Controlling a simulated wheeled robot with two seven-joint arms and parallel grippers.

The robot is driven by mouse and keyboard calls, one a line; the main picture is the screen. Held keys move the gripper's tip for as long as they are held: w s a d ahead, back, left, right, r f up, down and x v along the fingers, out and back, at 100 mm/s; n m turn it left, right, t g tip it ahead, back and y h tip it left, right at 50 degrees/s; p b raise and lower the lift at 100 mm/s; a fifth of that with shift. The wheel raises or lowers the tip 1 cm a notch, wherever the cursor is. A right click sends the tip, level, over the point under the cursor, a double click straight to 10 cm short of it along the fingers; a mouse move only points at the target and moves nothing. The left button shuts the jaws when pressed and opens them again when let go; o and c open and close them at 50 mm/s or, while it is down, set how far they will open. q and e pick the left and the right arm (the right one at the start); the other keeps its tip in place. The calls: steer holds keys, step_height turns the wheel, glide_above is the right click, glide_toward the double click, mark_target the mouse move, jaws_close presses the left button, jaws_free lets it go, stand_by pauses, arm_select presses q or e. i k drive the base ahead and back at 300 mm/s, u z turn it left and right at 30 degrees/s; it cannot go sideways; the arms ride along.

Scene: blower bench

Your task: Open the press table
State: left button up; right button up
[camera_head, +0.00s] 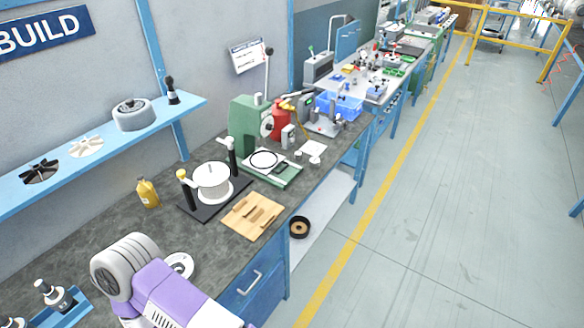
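A green press (247,125) stands on the dark workbench, near the wall. An upright lever with a dark knob (268,52) rises behind its right side. At its front is a low pale plate with a green edge (287,180), which appears to be the press table. I cannot tell from this view whether the table is slid out or in. Neither of my grippers is in view, and nothing of mine touches the press.
Left of the press, a white drum (212,182) stands in a black fixture between two posts. A wooden tray (252,215) lies in front, a yellow bottle (147,193) to the left. A red canister (281,122) is close to the press's right. The floor aisle at right is clear.

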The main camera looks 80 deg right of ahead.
mark_target(265, 162)
steer(key=z, duration=4)
steer(key=i, duration=1.65)
steer(key=u, duration=2.2)
